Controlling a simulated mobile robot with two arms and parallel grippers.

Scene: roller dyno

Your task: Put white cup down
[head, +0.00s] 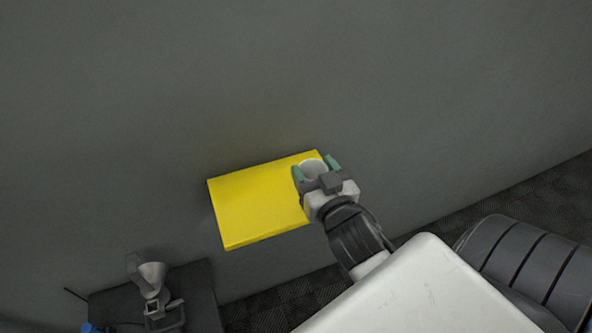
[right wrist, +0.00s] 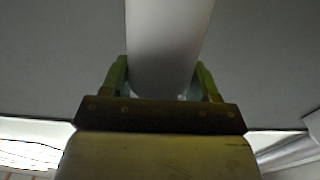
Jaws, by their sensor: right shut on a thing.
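The white cup (head: 312,168) is between the green-tipped fingers of my right gripper (head: 317,170) in the head view. The right gripper is shut on the cup, at the right end of a yellow shelf (head: 255,204) on the wall. From the head view I cannot tell whether the cup touches the shelf. In the right wrist view the cup (right wrist: 168,45) rises between the two fingers of the right gripper (right wrist: 162,78). My left gripper is not clearly in view.
A grey wall (head: 420,80) stands behind the shelf. The left and middle of the shelf top are bare. At the lower left, a dark surface (head: 203,290) bears a grey funnel-like device (head: 150,280), with something blue (head: 92,328) beside it.

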